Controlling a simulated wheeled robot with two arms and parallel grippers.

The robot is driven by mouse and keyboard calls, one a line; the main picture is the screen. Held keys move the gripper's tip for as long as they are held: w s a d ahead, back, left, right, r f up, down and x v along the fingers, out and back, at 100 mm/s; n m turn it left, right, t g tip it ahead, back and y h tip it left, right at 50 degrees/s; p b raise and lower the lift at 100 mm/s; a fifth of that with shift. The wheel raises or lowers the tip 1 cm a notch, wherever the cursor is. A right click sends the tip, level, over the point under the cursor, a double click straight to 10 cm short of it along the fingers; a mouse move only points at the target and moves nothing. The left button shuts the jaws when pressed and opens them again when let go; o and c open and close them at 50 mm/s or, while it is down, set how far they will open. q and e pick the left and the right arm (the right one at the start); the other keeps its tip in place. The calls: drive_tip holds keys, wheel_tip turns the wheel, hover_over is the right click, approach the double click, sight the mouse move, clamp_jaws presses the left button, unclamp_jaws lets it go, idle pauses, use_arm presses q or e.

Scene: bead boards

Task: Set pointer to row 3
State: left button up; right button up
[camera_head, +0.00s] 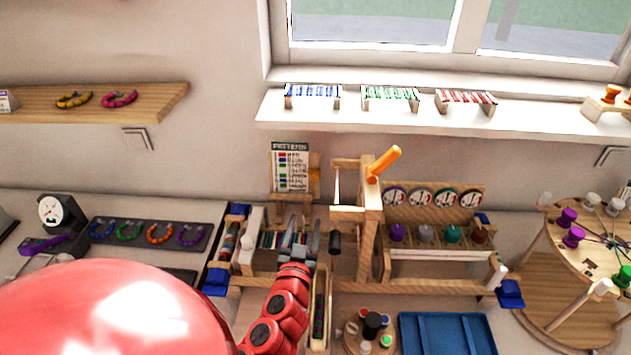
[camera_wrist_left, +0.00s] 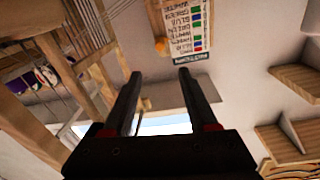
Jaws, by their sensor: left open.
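The pattern card (camera_head: 290,170) stands upright at the back of the wooden loom, with coloured rows under a dark header. It also shows in the left wrist view (camera_wrist_left: 192,25), turned over by the camera's tilt. A small orange piece, which looks like the pointer (camera_head: 314,182), is at the card's right edge; a round orange knob shows beside the card in the wrist view (camera_wrist_left: 161,46). My left gripper (camera_head: 301,226) is open, below and in front of the card. Its empty fingers (camera_wrist_left: 160,76) point toward the card and knob, apart from both. Which row is marked is too small to tell.
A wooden post with an orange handle (camera_head: 384,163) rises just right of the card. Dials (camera_head: 432,197) and spools are farther right. A blue tray (camera_head: 447,335) lies in front. A window shelf (camera_head: 420,117) is above.

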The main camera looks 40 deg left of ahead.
sight(314, 178)
use_arm(q)
drive_tip(key=p+x, duration=0.2)
drive_tip(key=x, duration=1.4)
drive_tip(key=shift+w+r+p, duration=0.1)
drive_tip(key=shift+w+p, duration=0.1)
drive_tip(key=shift+p, duration=0.2)
drive_tip(key=shift+w+a, duration=0.2)
drive_tip(key=shift+w, duration=0.3)
clamp_jaws()
